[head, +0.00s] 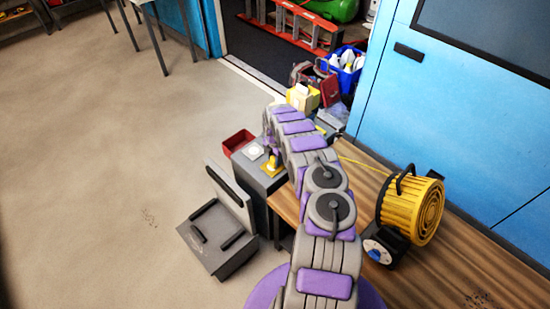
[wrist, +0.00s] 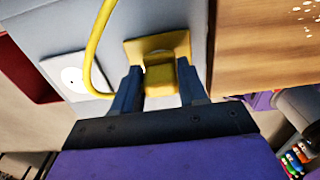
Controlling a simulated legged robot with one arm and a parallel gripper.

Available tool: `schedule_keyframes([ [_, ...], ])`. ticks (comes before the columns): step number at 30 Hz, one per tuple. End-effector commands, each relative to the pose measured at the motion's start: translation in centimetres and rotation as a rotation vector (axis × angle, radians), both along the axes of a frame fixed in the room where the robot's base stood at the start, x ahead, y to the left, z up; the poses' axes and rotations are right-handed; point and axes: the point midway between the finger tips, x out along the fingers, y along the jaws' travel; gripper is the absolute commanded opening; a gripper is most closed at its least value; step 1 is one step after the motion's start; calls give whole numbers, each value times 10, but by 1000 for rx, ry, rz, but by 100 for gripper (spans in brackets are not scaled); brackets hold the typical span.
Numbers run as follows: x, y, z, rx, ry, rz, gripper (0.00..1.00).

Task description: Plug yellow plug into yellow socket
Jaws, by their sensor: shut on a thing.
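My gripper (wrist: 160,88) is shut on the yellow plug (wrist: 160,77), with one finger on each side of it. The plug is right at the yellow socket (wrist: 172,42), whose square plate shows behind it. I cannot tell how deep the plug sits. A yellow cable (wrist: 91,58) loops to the left of the plug. In the head view the yellow socket (head: 271,168) is on top of a grey box, and my gripper is largely hidden by my arm there.
A white socket (wrist: 72,76) is beside the yellow one. A yellow cable reel (head: 412,208) stands on the wooden bench (head: 465,262). A red bin (head: 238,141) is beside the grey box (head: 259,177). A grey open case (head: 217,240) lies on the floor.

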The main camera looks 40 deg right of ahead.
Motion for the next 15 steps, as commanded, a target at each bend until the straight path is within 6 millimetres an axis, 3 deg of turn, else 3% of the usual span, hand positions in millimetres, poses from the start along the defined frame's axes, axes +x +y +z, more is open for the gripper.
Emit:
schedule_keyframes([
  [5,-1,7,2,-3,4,4,15],
  [15,0,2,-1,1,-1,1,15],
])
